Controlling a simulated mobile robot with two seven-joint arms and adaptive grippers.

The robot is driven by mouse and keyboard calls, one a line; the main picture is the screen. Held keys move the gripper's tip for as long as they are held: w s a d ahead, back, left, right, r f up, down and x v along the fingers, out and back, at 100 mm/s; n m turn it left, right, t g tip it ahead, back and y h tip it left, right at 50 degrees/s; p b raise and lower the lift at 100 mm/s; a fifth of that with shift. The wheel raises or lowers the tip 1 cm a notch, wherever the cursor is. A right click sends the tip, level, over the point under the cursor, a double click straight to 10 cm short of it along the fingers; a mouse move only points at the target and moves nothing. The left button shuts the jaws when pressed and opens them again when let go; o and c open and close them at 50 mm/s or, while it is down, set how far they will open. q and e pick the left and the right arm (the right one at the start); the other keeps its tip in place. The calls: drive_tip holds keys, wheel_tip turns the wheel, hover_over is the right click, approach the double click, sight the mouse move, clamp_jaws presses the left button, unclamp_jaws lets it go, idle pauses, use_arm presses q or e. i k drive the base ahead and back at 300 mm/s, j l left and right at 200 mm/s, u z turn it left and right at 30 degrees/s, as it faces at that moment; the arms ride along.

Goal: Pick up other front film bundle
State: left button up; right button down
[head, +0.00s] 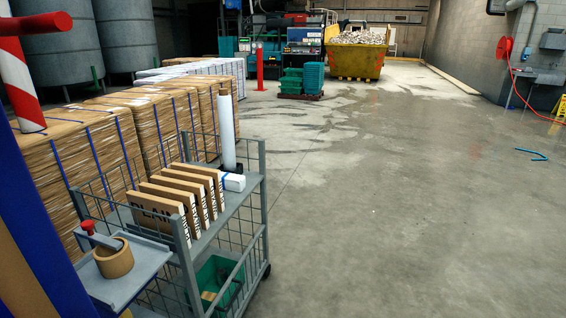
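I see no thing that I can surely name as a front film bundle. A small white bundle with a blue band (232,182) lies on the upper shelf of the grey wire cart (254,188), near its far end. A white roll on a brown core (226,130) stands upright beside it. Several brown cardboard pieces with black lettering (165,205) stand in a row on the same shelf. Neither of my grippers is in view, so their state does not show.
Strapped brown pallet loads (85,150) line the left behind the cart. A side tray (125,285) holds a brown tape roll (113,258). A green crate (217,280) sits low in the cart. The concrete floor (400,220) to the right is mostly clear; a yellow skip (355,62) stands far back.

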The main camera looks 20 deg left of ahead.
sight(230, 182)
drive_tip(key=i+u, duration=0.25)
drive_tip(key=i, duration=0.2)
drive_tip(key=i+l+u, duration=0.2)
drive_tip(key=i, duration=0.3)
drive_tip(key=i+l+u, duration=0.25)
drive_tip(key=i, duration=0.2)
